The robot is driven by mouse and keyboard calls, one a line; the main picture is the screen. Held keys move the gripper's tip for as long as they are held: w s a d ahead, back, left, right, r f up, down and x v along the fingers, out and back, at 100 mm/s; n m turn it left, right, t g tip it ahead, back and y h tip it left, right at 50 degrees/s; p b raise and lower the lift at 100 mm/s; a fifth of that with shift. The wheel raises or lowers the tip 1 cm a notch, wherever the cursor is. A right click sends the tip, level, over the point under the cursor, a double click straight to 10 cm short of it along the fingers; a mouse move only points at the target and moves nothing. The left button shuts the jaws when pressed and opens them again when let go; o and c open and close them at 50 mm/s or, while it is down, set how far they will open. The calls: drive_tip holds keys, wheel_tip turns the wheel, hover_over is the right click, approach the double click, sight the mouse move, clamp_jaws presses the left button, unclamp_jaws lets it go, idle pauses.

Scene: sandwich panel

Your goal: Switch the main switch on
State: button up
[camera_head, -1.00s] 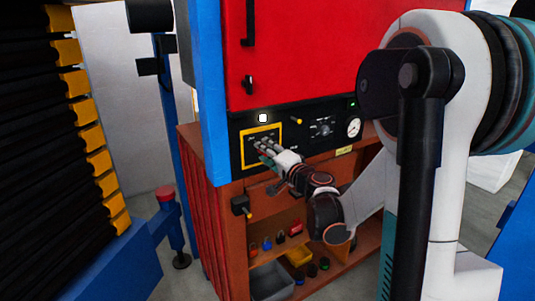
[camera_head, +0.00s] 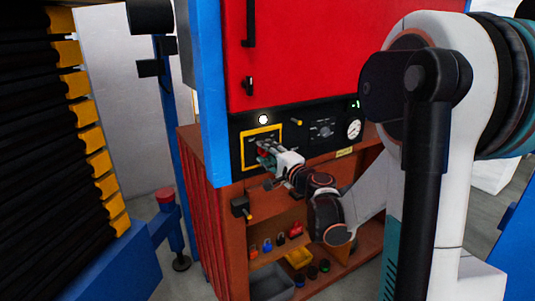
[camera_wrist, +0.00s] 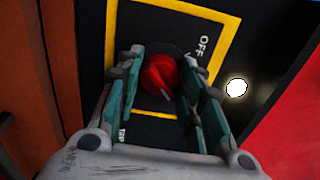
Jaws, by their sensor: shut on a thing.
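The main switch is a red rotary knob (camera_wrist: 160,76) on a black plate inside a yellow frame (camera_wrist: 229,50). In the wrist view the knob sits between the two teal fingers of my gripper (camera_wrist: 160,85), which is shut on it. "OFF" is printed to the upper right of the knob and partly hidden letters lie at the lower left. In the head view my gripper (camera_head: 263,152) reaches the yellow-framed area at the left of the black panel (camera_head: 292,158). A little of the red knob (camera_head: 263,154) shows there, mostly hidden by the fingers.
A round white lamp (camera_head: 263,119) glows above the yellow frame. A yellow-handled lever (camera_head: 296,122), a dial (camera_head: 322,130) and a gauge (camera_head: 354,129) are to the right. A red door (camera_head: 310,55) rises above. Open shelves below hold padlocks and bins (camera_head: 270,284).

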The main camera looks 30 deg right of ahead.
drive_tip(key=o, duration=1.1)
drive_tip(key=shift+c, duration=0.2)
drive_tip(key=s, duration=1.2)
drive_tip(key=shift+d, duration=0.2)
